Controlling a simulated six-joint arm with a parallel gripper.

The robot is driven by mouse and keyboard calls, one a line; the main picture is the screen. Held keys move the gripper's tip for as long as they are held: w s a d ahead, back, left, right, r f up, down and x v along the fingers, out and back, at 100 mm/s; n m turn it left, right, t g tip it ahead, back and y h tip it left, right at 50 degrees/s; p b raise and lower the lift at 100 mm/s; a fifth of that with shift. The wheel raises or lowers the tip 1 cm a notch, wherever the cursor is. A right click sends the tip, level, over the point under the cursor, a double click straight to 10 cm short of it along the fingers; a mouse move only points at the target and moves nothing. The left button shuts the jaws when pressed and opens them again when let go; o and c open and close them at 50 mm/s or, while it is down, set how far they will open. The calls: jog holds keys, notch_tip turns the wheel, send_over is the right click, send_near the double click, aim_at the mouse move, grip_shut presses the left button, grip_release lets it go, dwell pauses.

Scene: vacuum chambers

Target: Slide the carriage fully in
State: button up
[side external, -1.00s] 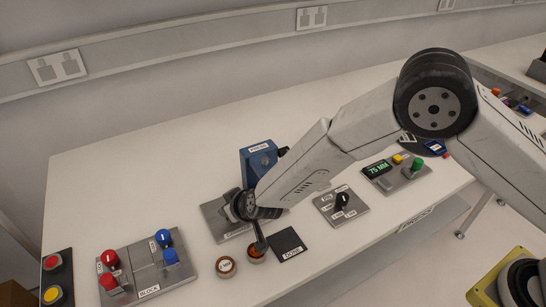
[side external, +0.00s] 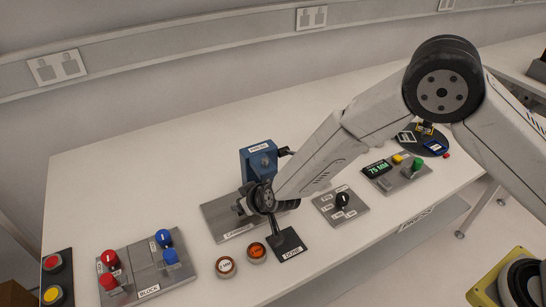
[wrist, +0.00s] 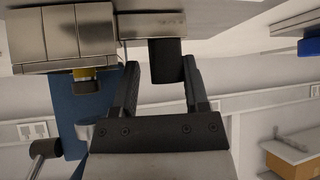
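The grey plate (side external: 220,213) labelled as the carriage lies in front of the blue press (side external: 262,160) in the side view. My wrist hides part of it. In the wrist view, which looks upside down, a dark block (wrist: 165,64) sticks out from a grey bar (wrist: 152,25) beside a larger grey block (wrist: 76,32); it looks like the carriage's handle. My gripper (wrist: 160,68) is open, with a finger on each side of the dark block. A gap shows on the left; contact on the right is unclear. My gripper (side external: 284,239) appears over the DOSE pad in the side view.
A dial plate (side external: 330,211) is to the right. A block panel (side external: 140,264) with red and blue knobs is at left.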

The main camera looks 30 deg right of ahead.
jog(key=shift+s+a, duration=0.1)
dwell(0.3)
jog(key=shift+s+r, duration=0.45)
jog(key=shift+r, duration=0.1)
jog(key=v, duration=0.6)
jog(key=shift+s, duration=0.1)
jog(key=shift+d, duration=0.25)
jog(key=s+d+r+m+g, duration=0.1)
jog(key=s+d+r+g, duration=0.1)
jog(key=s+d, duration=0.3)
jog(key=s+d+r+m+g+h, duration=0.1)
jog(key=s+d, duration=0.5)
jog(key=d, duration=0.7)
jog(key=s+d+r+m+g+h, duration=0.1)
jog(key=s+d+r+g, duration=0.2)
jog(key=s+d, duration=0.3)
jog(key=d+r, duration=0.1)
jog(key=d, duration=0.2)
jog(key=shift+w, duration=0.1)
